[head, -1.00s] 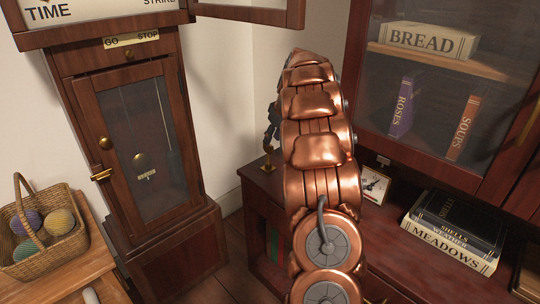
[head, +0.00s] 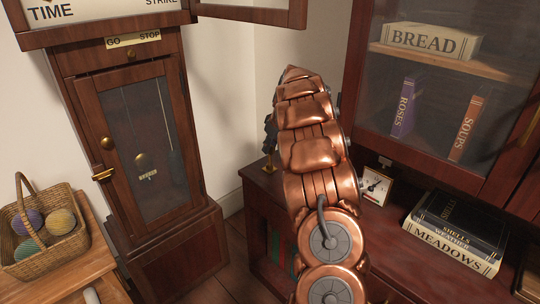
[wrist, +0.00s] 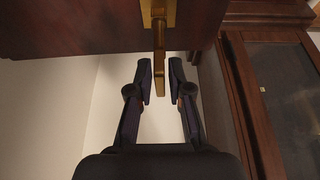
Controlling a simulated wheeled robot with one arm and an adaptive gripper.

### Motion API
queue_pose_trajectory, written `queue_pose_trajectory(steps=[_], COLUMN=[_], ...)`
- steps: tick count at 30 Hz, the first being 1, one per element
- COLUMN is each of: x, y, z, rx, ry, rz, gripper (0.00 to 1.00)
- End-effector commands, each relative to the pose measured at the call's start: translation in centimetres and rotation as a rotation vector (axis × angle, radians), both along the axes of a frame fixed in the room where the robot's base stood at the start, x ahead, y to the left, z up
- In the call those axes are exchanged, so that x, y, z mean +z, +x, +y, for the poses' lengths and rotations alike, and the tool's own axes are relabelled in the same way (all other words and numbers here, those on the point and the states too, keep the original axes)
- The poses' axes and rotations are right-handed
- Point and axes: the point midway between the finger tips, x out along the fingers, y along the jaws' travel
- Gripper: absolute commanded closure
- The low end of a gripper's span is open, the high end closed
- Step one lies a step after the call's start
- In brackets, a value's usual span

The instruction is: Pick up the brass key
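A brass piece (wrist: 161,75), seemingly the brass key, shows in the wrist view with a narrow shaft on a brass plate (wrist: 158,10) against dark wood. The wrist view seems upside down compared with the head view. My gripper (wrist: 158,68) is open, with one dark finger on each side of the brass piece and gaps showing between. In the head view, my dark gripper (head: 270,133) is mostly hidden behind my copper arm.
The clock case (head: 148,150) stands left of my gripper, with an open door (head: 255,14) above. The cabinet top carries a dial (head: 376,186) and stacked books (head: 455,235). A glazed bookcase (head: 440,100) rises at right. A yarn basket (head: 45,235) sits far left.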

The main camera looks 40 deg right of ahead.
Motion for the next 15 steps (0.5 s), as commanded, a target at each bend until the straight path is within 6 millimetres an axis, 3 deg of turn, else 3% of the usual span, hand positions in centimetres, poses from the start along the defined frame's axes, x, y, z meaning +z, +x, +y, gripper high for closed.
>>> queue_pose_trajectory(steps=[4, 15], x=[0.01, 0.02], y=[0.0, 0.0], z=[0.01, 0.01], rx=[0.0, 0.0], ry=[0.0, 0.0], rz=[0.0, 0.0], gripper=[1.0, 1.0])
